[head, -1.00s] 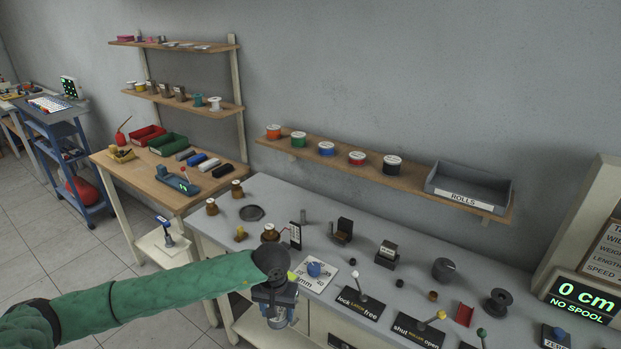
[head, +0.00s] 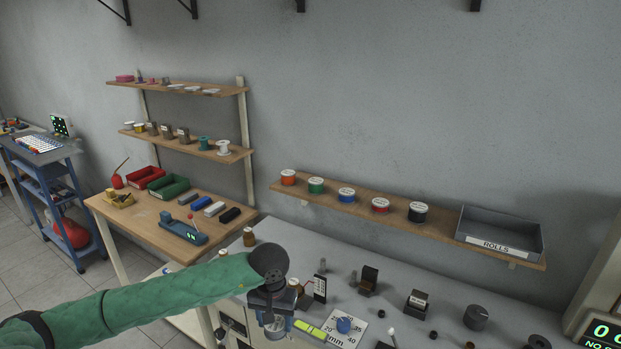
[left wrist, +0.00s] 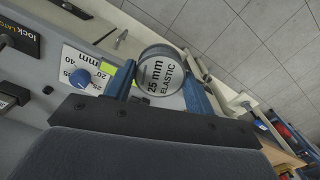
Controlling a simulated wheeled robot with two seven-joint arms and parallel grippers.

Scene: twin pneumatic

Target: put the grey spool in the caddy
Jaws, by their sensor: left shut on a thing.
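My left gripper (head: 274,318) is shut on a grey spool (left wrist: 160,74) whose round face reads "25 mm ELASTIC". In the left wrist view the spool sits between the two blue fingers. In the head view the spool shows only as a pale shape low in the fingers (head: 275,329), at the bench's left front part. No thing is labelled as the caddy, and I cannot tell which container it is. My right gripper is not in view.
A grey ROLLS tray (head: 497,240) stands on the wall shelf beside several coloured spools. The wooden table (head: 150,221) at left holds a red bin (head: 145,178), a green bin (head: 169,187) and a blue tray (head: 183,230). A blue-knobbed card (head: 345,328) lies right of my gripper.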

